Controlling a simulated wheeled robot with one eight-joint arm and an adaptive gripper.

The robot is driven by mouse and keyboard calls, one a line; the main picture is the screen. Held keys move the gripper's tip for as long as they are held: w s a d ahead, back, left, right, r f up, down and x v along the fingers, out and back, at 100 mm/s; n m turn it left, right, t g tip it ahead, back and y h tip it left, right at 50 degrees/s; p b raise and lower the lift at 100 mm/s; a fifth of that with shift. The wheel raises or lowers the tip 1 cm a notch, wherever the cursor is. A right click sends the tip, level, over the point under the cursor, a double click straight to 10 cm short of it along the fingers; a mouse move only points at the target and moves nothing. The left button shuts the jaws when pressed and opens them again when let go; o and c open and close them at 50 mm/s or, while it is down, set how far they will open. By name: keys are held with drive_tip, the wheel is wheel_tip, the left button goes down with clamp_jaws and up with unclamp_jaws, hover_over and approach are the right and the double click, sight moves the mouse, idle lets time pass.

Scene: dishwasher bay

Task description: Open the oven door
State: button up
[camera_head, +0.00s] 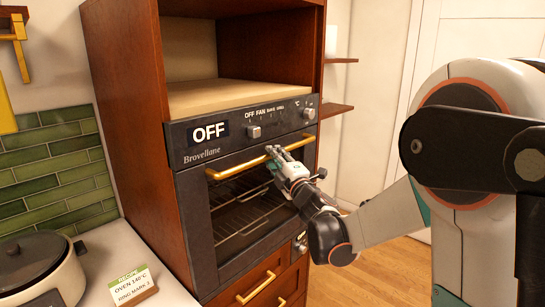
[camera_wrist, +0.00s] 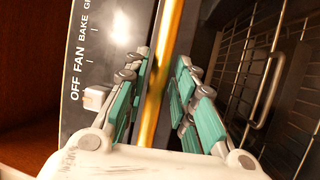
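The oven (camera_head: 197,135) is built into a tall brown wooden cabinet. Its dark door (camera_head: 195,218) looks shut, with wire racks visible through the window. A gold bar handle (camera_head: 240,167) runs across the top of the door. My gripper (camera_head: 277,153) is at the right half of this handle. In the wrist view, the handle (camera_wrist: 166,70) passes between the two teal-padded fingers of my gripper (camera_wrist: 164,60). The fingers are apart, with a gap on the handle's left side; contact on the right side is unclear.
The control panel (camera_head: 240,128) with protruding knobs is just above the handle and reads OFF. Wooden drawers (camera_head: 262,285) with gold handles are below. A counter (camera_head: 130,245) with a cooker (camera_head: 38,270) and a recipe card (camera_head: 132,287) is at left. Wooden floor (camera_head: 390,270) is at right.

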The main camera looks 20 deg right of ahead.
drive_tip(key=shift+x, duration=0.95)
clamp_jaws()
drive_tip(key=shift+s, duration=0.1)
